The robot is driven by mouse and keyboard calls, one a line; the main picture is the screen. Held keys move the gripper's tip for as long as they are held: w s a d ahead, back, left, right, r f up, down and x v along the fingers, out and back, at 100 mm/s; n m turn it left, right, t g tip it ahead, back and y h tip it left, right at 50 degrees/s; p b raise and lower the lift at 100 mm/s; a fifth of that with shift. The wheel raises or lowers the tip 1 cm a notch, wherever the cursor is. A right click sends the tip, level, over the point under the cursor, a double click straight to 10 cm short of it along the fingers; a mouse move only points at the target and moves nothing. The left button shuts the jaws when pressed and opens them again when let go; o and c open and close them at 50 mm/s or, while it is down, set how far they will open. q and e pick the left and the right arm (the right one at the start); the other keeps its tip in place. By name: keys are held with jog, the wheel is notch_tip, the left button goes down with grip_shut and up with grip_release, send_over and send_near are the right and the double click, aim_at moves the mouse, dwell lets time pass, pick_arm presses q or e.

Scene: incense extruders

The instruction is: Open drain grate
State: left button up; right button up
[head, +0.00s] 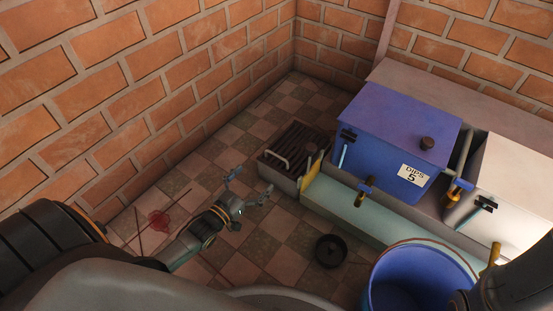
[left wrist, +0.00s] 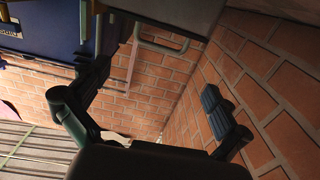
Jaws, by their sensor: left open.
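The drain grate (head: 298,142) is dark and slatted. It lies on a low grey box against the blue machine's base, in the middle of the head view. A pale U-shaped handle (head: 276,161) stands at its near left side; a similar bar (left wrist: 165,42) shows at the top of the left wrist view. My left gripper (head: 251,181) is open and empty, above the floor just short of the handle and apart from it. Its two spread fingers also show in the left wrist view (left wrist: 150,98). My right gripper is out of view.
A blue machine (head: 400,125) labelled 5 stands right of the grate, with a white one (head: 510,185) beyond. A blue bucket (head: 420,275) and a black round dish (head: 330,250) are on the floor. Brick walls (head: 130,90) close the left and back.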

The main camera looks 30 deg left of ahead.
aim_at(276, 155)
pick_arm(q)
jog(key=w+b, duration=0.2)
jog(key=w, duration=0.1)
jog(key=w+d+b, duration=0.1)
jog(key=w, duration=0.2)
jog(key=w+b, duration=0.2)
jog(key=w, duration=0.1)
jog(key=shift+w+d+f+b, duration=0.2)
jog(key=shift+w+d+b, duration=0.1)
jog(key=shift+w, duration=0.1)
jog(key=shift+w+r, duration=0.2)
jog(key=shift+w, duration=0.4)
